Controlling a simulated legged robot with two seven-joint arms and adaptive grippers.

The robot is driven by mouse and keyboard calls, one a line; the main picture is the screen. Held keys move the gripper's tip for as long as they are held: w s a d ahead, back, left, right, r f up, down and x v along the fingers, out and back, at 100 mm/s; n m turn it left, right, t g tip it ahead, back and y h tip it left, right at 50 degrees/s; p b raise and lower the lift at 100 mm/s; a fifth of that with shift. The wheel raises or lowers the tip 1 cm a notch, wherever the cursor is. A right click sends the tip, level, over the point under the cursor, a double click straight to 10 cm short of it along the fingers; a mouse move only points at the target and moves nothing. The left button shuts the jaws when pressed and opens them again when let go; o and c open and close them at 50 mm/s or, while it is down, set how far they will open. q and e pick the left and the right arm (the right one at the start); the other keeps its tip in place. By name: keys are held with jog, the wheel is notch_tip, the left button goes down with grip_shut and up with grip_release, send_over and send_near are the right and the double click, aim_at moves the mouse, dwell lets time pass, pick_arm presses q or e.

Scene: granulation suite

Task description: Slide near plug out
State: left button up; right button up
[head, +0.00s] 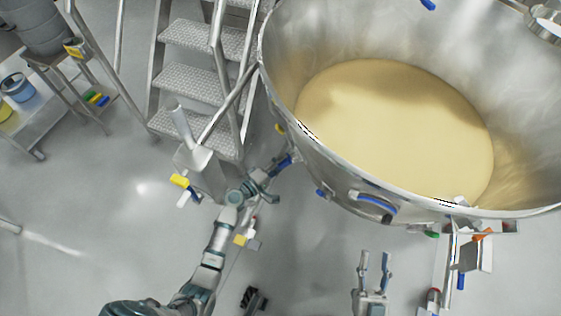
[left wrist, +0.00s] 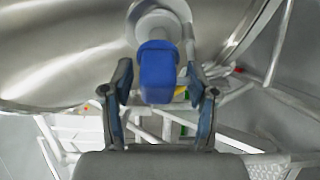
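A blue plug (left wrist: 158,78) on a pale round stem shows large in the left wrist view, against the side of the steel vessel (left wrist: 60,60). My left gripper (left wrist: 160,90) is open, with one finger on each side of the plug and a small gap visible on both sides. In the head view my left gripper (head: 271,175) is beside the lower left wall of the vessel (head: 300,150), and the plug there is mostly hidden or too small to tell. My right gripper (head: 374,268) is open and empty, with its fingers pointing up, below the vessel.
The vessel holds pale yellow material (head: 400,130). A blue knob (head: 322,192) and a blue curved handle (head: 376,203) are on its outer wall. Open floor (head: 100,220) lies at lower left.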

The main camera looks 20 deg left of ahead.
pick_arm(q)
jog(key=v, duration=1.2)
dwell(0.3)
